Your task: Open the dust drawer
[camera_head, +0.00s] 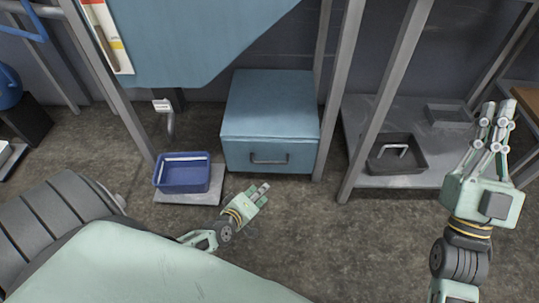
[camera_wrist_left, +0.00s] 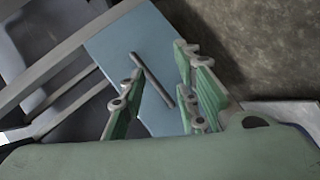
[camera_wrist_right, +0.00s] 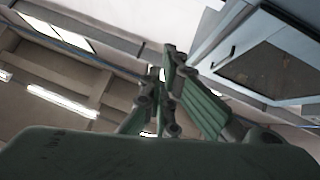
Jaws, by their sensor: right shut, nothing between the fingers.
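The dust drawer is a blue box (camera_head: 268,120) with a dark bar handle (camera_head: 269,162) on its front. It stands on the floor between metal legs and looks shut. My left gripper (camera_head: 262,192) is low in front of the drawer, apart from it. In the left wrist view, the fingers of my left gripper (camera_wrist_left: 155,92) are spread and empty. The blue drawer front (camera_wrist_left: 135,42) and its handle (camera_wrist_left: 150,78) show beyond them. My right gripper (camera_head: 497,120) is raised at the right, far from the drawer, its fingers together with nothing between them.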

